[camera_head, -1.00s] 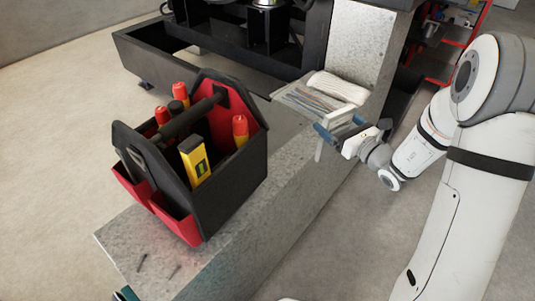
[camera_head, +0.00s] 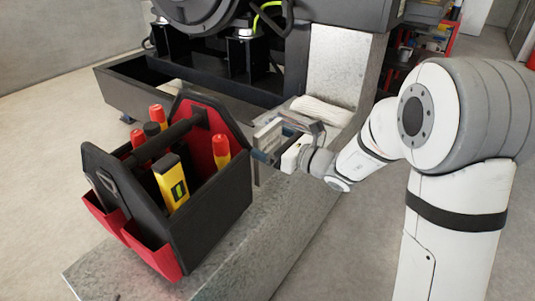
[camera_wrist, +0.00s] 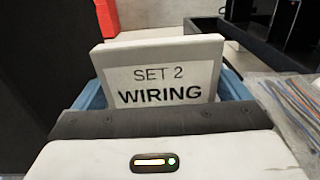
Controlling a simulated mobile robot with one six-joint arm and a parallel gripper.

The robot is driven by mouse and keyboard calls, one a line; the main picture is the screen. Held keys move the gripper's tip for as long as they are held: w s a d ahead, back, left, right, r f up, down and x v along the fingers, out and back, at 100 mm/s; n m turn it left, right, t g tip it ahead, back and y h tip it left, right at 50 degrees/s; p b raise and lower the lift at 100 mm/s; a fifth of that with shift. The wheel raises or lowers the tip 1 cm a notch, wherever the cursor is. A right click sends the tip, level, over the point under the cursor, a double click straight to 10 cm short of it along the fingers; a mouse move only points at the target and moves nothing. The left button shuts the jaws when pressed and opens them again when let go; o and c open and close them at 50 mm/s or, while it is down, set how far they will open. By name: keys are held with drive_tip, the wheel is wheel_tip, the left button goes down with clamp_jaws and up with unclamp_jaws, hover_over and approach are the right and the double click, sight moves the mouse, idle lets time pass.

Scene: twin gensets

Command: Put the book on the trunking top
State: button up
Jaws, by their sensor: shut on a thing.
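The book (camera_head: 267,136) is pale grey and reads "SET 2 WIRING" in the wrist view (camera_wrist: 160,92). My gripper (camera_head: 274,157) is shut on it, with blue fingers at both sides in the wrist view (camera_wrist: 160,100). The book stands roughly upright in the jaws, its lower part partly hidden. It is just right of the toolbox, over the trunking top (camera_head: 287,222), a long speckled grey surface. I cannot tell whether the book touches that surface.
A black and red toolbox (camera_head: 205,219) with several tools stands on the near part of the trunking. A clear bag of coloured wires (camera_wrist: 288,103) lies to the right in the wrist view. Dark machinery stands behind.

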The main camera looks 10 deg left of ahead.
drive_tip(key=shift+f+b, duration=0.35)
drive_tip(key=shift+f, duration=0.95)
drive_tip(key=shift+f, duration=0.2)
drive_tip(key=o, duration=0.7)
